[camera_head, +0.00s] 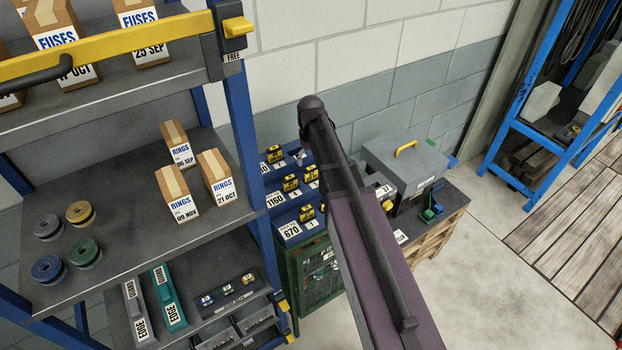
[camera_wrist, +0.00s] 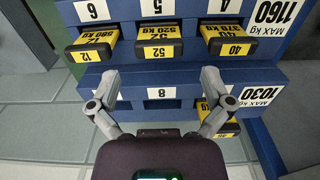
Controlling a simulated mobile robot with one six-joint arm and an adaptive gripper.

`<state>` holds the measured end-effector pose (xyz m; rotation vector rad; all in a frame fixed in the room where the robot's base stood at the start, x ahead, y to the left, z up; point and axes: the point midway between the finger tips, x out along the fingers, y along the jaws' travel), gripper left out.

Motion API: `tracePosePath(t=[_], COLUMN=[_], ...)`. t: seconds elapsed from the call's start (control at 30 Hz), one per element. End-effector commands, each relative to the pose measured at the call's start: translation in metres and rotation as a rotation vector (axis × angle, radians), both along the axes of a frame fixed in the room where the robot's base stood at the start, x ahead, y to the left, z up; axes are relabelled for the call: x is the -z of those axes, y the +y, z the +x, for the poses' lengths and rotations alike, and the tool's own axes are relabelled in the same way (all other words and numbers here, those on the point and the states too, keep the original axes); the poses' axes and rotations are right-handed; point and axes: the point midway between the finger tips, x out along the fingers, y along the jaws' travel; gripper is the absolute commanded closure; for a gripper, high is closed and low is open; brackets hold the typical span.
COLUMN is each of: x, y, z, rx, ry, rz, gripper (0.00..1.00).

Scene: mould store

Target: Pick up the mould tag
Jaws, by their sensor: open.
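Several yellow-and-black mould tags sit in a stepped blue rack; the wrist view shows them with upside-down print. One tag (camera_wrist: 92,49) is at left, one (camera_wrist: 159,50) in the middle and one (camera_wrist: 229,46) at right. Another tag (camera_wrist: 219,128) is lower right, partly behind a finger. I cannot tell which tag is meant. My gripper (camera_wrist: 157,78) is open and empty, its fingers apart in front of the rack, below the middle tag in the picture. In the head view, tags (camera_head: 290,183) show on the rack (camera_head: 268,172); my arm hides most of my gripper.
Shelving (camera_head: 120,240) with boxes and spools stands close at left. A grey case (camera_head: 405,158) with a yellow handle sits on a bench right of my arm. A green cabinet (camera_head: 316,270) stands below the rack. Floor (camera_head: 480,260) is clear at right.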

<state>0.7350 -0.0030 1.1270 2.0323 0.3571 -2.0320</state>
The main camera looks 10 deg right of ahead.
Motion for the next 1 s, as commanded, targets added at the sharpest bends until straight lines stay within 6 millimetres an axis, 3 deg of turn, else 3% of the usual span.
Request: tracePosePath(t=[0.5, 1.0], x=[0.040, 0.044], y=[-0.001, -0.001], z=[0.000, 0.000], rx=[0.000, 0.000], ry=[0.000, -0.001], rz=[0.000, 0.000], gripper=[0.00, 0.00])
